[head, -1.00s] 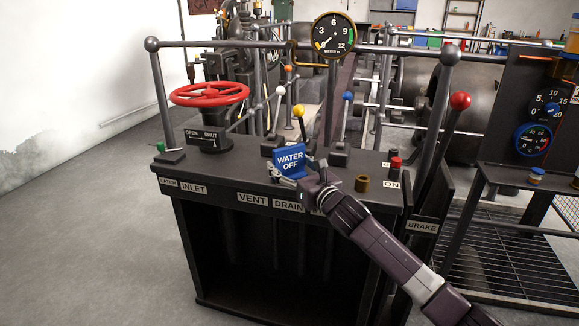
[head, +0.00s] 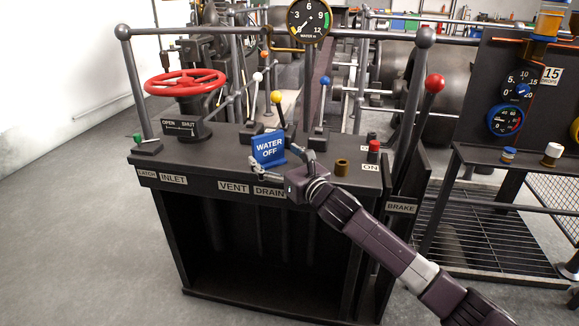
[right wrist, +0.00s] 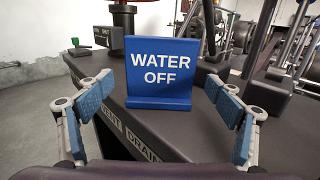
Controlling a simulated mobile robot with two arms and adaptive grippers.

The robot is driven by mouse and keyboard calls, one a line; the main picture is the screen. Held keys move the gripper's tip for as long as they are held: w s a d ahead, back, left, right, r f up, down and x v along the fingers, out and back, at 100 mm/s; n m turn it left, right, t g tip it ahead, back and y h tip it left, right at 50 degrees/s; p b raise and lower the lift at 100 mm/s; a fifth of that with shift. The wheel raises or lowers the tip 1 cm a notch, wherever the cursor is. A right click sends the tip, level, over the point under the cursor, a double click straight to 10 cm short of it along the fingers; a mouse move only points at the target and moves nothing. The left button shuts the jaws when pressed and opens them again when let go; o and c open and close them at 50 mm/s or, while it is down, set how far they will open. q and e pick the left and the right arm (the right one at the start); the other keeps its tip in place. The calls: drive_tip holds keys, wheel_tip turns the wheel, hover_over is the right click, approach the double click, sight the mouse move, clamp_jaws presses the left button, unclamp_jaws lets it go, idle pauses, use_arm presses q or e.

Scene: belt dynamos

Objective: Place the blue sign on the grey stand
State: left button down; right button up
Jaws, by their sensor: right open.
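The blue sign (head: 269,148), lettered "WATER OFF", stands upright on top of the black desk, just in front of the yellow-knobbed lever. In the right wrist view the sign (right wrist: 161,75) faces me on its own blue foot. My right gripper (head: 277,163) is open on the near right side of the sign. In the right wrist view its blue-padded fingers are spread to the left and right of the sign, with visible gaps and nothing held. I cannot make out a grey stand for certain. My left gripper is not in view.
The black desk (head: 220,165) carries a red handwheel (head: 186,82), a yellow-knobbed lever (head: 277,97), a blue-knobbed lever (head: 324,82), a brass cup (head: 341,167) and a red button (head: 374,147). A red-knobbed brake lever (head: 434,84) rises at the right. Floor at left is clear.

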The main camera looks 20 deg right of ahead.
drive_tip(key=s+d, duration=0.1)
drive_tip(key=s, duration=0.7)
drive_tip(key=shift+s+d+p, duration=0.25)
drive_tip(key=shift+d+p, duration=0.1)
